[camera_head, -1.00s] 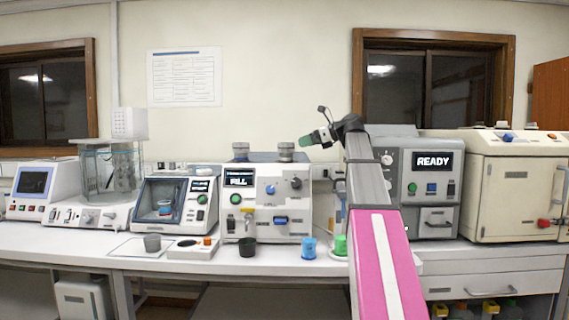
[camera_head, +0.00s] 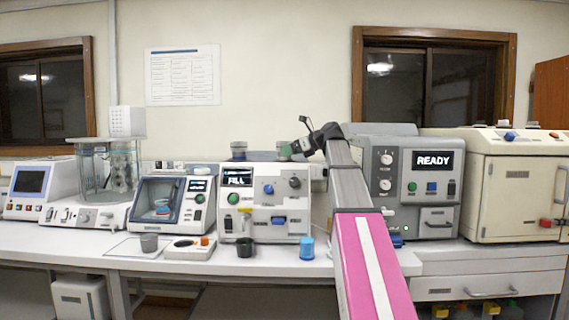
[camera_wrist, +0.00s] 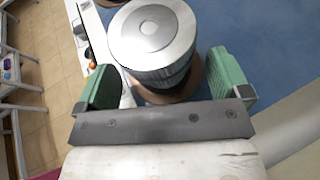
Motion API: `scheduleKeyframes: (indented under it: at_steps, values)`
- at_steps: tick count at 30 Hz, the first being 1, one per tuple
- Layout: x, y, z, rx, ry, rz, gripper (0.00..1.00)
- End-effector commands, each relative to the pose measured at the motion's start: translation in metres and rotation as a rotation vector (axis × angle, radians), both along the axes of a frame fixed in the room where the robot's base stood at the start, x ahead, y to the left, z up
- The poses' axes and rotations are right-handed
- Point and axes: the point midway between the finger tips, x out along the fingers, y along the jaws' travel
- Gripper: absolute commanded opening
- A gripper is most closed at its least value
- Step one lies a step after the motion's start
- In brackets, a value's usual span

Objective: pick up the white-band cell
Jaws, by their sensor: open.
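My gripper (camera_head: 298,147) is open, with its green fingers by the right one of two metal-topped cells on the FILL machine. In the wrist view a silvery cylinder with a round cap (camera_wrist: 152,38) stands between the two green fingers of my gripper (camera_wrist: 165,66), with gaps to both. In the head view this right cell (camera_head: 283,150) is partly hidden by the gripper. The left cell (camera_head: 238,151) stands apart on the same machine top. No white band is clear on either cell, so I cannot tell which is the white-band one.
The FILL machine (camera_head: 265,222) stands on the white bench (camera_head: 215,266). A blue cup (camera_head: 307,249), a dark cup (camera_head: 245,248) and a grey cup (camera_head: 149,243) stand in front. The grey READY machine (camera_head: 432,188) is to the right of my arm.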

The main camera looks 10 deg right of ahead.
Motion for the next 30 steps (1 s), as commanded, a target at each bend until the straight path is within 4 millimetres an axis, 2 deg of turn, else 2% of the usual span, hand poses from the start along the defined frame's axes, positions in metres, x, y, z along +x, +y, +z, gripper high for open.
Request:
scheduleKeyframes:
  at_steps: [5,11,12,16,18,26,30]
  values:
    - [0.011,0.017,-0.009,0.000,0.002,0.001,0.95]
    - [0.012,0.018,-0.009,0.001,0.001,0.000,0.95]
    - [0.012,0.018,-0.009,0.001,0.001,0.000,0.91]
    - [0.012,0.018,-0.009,0.000,0.000,0.000,0.49]
    - [0.012,0.018,-0.009,0.000,0.000,0.000,0.33]
    - [0.012,0.018,-0.008,0.001,-0.001,0.000,0.33]
    - [0.013,0.018,-0.001,0.002,-0.001,0.000,0.33]
